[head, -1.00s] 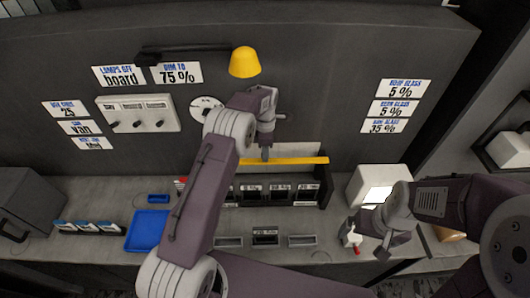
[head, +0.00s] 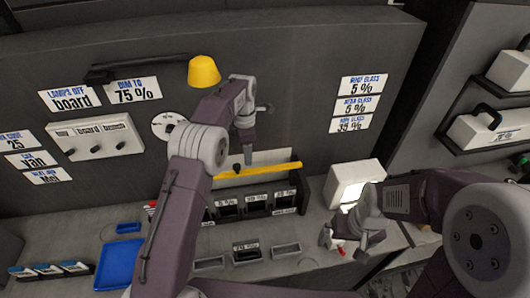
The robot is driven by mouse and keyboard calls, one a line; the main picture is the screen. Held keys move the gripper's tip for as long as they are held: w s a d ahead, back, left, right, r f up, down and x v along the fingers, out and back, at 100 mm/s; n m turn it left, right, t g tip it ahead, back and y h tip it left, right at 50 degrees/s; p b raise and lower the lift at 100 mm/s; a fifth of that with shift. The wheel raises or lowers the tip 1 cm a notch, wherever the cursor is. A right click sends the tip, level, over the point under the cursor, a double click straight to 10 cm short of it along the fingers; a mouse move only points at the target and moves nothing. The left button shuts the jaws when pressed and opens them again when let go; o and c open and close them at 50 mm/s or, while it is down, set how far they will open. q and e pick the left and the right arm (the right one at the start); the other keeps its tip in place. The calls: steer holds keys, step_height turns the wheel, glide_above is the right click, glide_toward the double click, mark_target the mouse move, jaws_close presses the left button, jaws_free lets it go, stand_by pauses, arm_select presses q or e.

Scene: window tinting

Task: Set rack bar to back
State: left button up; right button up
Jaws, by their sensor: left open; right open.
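The rack bar (head: 270,170) is a yellow bar lying across the top of a dark rack (head: 302,190) at the back of the counter. My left gripper (head: 238,166) points down at the left part of the bar. It is open; whether its fingers straddle or touch the bar is too small to tell. My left arm hides the rack's left end. My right gripper (head: 338,240) is open and low over the counter, in front of a white box and away from the bar.
A white box (head: 352,180) with a lit face stands right of the rack. A blue tray (head: 121,262) and small dark boxes (head: 50,269) lie at left. Shallow trays (head: 286,249) sit in front of the rack. A yellow lamp (head: 204,71) hangs above.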

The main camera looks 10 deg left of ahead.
arm_select(q)
steer(key=s+d+r, duration=0.1)
steer(key=d+r, duration=0.3)
steer(key=d, duration=0.2)
steer(key=shift+s+d, duration=0.4)
steer(key=shift+r, duration=0.1)
